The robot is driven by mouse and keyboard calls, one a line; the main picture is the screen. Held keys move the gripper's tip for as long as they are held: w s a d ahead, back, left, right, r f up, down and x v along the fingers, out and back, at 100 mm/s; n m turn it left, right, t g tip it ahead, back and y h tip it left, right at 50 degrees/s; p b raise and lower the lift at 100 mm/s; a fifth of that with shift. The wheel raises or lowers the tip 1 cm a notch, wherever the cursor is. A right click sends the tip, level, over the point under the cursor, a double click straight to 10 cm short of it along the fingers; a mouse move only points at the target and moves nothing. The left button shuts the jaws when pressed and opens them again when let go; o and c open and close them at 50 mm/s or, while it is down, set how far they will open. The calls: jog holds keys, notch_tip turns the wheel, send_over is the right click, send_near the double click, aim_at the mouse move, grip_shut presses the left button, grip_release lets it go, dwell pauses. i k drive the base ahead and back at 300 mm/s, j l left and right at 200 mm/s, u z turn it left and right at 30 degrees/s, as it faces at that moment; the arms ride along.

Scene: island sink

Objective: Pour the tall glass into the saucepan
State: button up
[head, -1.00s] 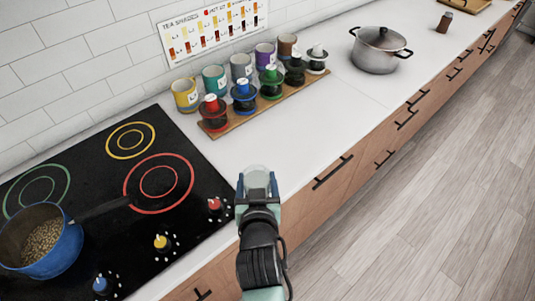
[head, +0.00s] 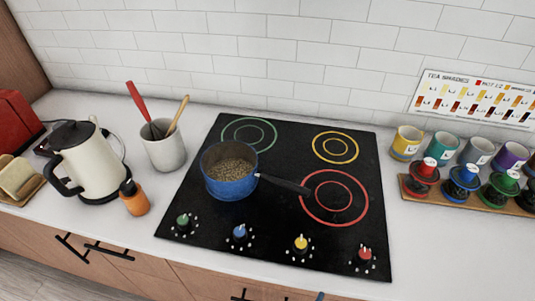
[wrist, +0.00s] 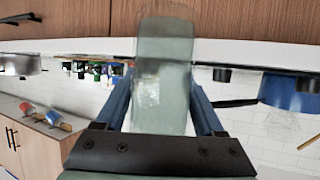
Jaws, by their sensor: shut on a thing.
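The blue saucepan (head: 232,188) stands on the black cooktop, with brownish grains inside and its dark handle pointing right. In the wrist view, whose picture looks upside down, a blue pan wall (wrist: 290,93) shows at the right. My gripper (wrist: 162,95) is shut on the tall glass (wrist: 163,60), a see-through, greenish glass between its blue fingers. The glass is beside the counter edge and apart from the saucepan; what it holds is hard to tell. In the head view the glass is out of sight.
The cooktop (head: 285,210) has coloured rings and front knobs. A white kettle (head: 92,165), an orange bottle (head: 135,200) and a utensil crock (head: 163,150) stand left. Mugs and a wooden board (head: 415,193) of coloured-lidded jars stand right. The front counter strip is clear.

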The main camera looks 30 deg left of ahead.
aim_at(239, 186)
jog(key=l+u, duration=0.1)
jog(key=u, duration=1.2)
jog(key=k+l, duration=0.3)
jog(key=k, duration=0.1)
